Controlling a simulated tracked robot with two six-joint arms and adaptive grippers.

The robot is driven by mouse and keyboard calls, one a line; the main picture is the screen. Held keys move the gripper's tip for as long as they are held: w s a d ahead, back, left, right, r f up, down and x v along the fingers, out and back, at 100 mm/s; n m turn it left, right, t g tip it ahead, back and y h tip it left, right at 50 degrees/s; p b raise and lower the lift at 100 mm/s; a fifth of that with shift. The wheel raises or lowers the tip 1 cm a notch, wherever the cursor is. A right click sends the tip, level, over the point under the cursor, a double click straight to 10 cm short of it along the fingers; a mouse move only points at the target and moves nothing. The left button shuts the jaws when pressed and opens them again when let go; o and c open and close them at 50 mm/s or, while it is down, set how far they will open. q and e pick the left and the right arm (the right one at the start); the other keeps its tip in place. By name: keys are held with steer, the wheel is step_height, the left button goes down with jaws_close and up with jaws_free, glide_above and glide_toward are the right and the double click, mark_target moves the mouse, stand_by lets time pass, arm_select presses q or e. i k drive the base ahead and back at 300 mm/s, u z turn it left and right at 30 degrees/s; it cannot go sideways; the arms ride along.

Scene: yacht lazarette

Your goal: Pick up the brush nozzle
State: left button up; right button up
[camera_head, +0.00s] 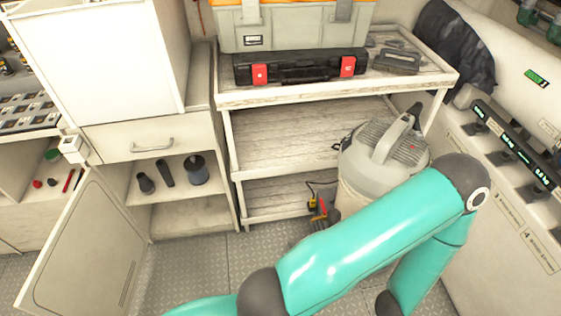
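Three dark nozzle-like pieces stand on the upper shelf inside the open cabinet at the left. One is a short slanted piece (145,183), one is a slim tube (165,173), and the rightmost is a wider round piece (197,170) with a narrow neck. I cannot tell for sure which is the brush nozzle; bristles are not clear at this size. One of my teal arms crosses the lower right, in front of the vacuum. Neither gripper shows.
The cabinet door (88,245) stands open at lower left, beside the shelf. A grey vacuum (385,150) stands right of centre. A wooden rack (280,135) holds a black case (300,67) and an orange-grey toolbox (290,25). Metal floor (200,270) is clear before the cabinet.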

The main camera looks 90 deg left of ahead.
mark_target(146, 185)
steer(key=z, duration=0.5)
steer(key=i, duration=0.35)
steer(key=u, duration=2.15)
steer(key=i, duration=0.2)
steer(key=u, duration=1.85)
steer(key=i, duration=0.2)
steer(key=u, duration=1.1)
steer(key=k, duration=0.25)
steer(key=u, duration=0.75)
steer(key=i, duration=1.3)
steer(key=z, duration=0.5)
